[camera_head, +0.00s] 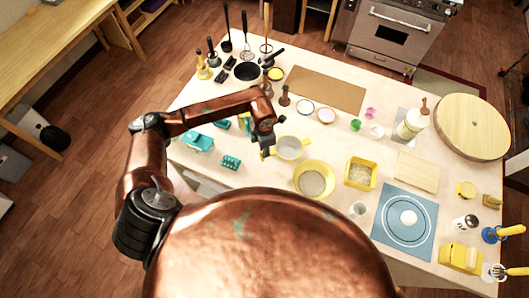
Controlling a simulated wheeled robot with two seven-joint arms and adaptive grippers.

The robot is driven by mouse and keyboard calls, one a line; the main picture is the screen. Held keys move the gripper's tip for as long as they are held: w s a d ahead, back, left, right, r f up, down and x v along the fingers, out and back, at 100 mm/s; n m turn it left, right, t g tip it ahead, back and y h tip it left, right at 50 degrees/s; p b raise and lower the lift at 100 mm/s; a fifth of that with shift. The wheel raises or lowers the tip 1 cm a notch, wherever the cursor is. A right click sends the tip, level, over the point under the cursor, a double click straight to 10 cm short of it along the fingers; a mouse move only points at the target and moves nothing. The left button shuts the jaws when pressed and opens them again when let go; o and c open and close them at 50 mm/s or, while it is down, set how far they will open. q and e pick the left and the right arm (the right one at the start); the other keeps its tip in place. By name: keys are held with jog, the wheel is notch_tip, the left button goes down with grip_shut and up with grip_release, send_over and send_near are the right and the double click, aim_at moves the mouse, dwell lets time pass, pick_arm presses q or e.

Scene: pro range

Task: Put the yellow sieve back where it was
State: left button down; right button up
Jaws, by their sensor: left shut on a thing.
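The yellow sieve (290,147) has a yellow rim and a pale round middle, and it is seen from above near the centre of the table. My left gripper (268,151) is at its left side, shut on it at the edge. The fingertips are small and dark here, so the exact grip is hard to see. I cannot tell whether the sieve touches the table or hangs just above it. My right gripper is not in view.
A yellow bowl (314,193) stands close below the sieve, with a square yellow container (359,173) to its right. A teal block (231,163) lies to the left. A brown board (326,89) lies behind. Dark pans and utensils crowd the back left.

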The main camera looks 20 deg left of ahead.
pick_arm(q)
notch_tip(320, 180, down, 2)
jog(key=shift+f+p, duration=0.15)
jog(key=shift+p, duration=0.7)
jog(key=shift+f, duration=0.4)
jog(key=c, duration=2.4)
grip_release()
jog(key=shift+f, duration=0.15)
jog(key=o, duration=0.5)
jog(key=shift+c, duration=0.2)
jog(key=shift+r, duration=0.2)
